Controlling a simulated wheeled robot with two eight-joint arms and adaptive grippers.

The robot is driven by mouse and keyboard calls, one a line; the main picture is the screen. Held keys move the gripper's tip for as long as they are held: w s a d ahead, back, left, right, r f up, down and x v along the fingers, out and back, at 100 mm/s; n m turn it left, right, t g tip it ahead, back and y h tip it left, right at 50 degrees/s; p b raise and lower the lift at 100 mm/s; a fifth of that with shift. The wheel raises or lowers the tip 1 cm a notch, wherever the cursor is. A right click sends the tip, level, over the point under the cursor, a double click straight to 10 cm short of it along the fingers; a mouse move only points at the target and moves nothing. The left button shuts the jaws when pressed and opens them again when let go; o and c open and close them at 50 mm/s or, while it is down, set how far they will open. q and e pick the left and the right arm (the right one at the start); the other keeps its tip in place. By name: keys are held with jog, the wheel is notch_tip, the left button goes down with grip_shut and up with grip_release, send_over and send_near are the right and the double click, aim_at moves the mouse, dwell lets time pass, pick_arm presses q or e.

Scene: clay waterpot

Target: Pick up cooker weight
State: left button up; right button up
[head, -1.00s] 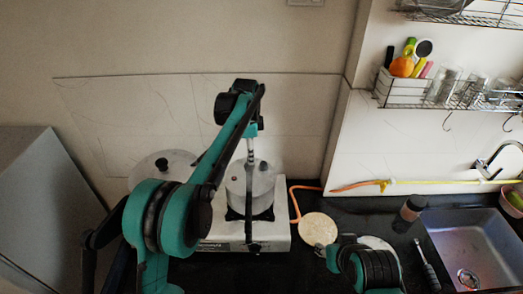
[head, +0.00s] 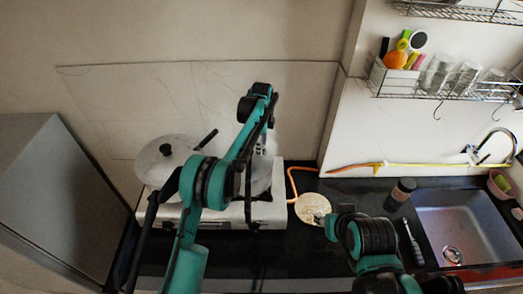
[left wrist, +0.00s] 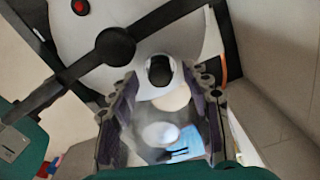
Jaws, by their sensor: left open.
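The cooker (head: 258,182) stands on the stove, mostly hidden behind my left arm in the head view. My left gripper is largely hidden there by its own arm. In the left wrist view, my left gripper (left wrist: 163,112) is open, its padded fingers spread. Beyond them is a pale round lid (left wrist: 190,25) with a long dark handle and a red spot. A dark rounded knob (left wrist: 160,70) shows between and beyond the fingers. A blurred whitish round piece (left wrist: 160,133) is also between them; I cannot tell which is the cooker weight. My right gripper (head: 325,220) is low in the head view, its jaws unclear.
A lidded pot (head: 165,170) stands left of the cooker on the white stove (head: 213,218). An orange hose (head: 292,188) runs right from the stove. A round pale board (head: 312,207), a jar (head: 400,192) and a sink (head: 465,225) are right. A wire rack (head: 450,92) hangs above.

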pick_arm(q)
jog(key=shift+f, duration=0.4)
grip_shut()
jog(key=shift+r, duration=0.1)
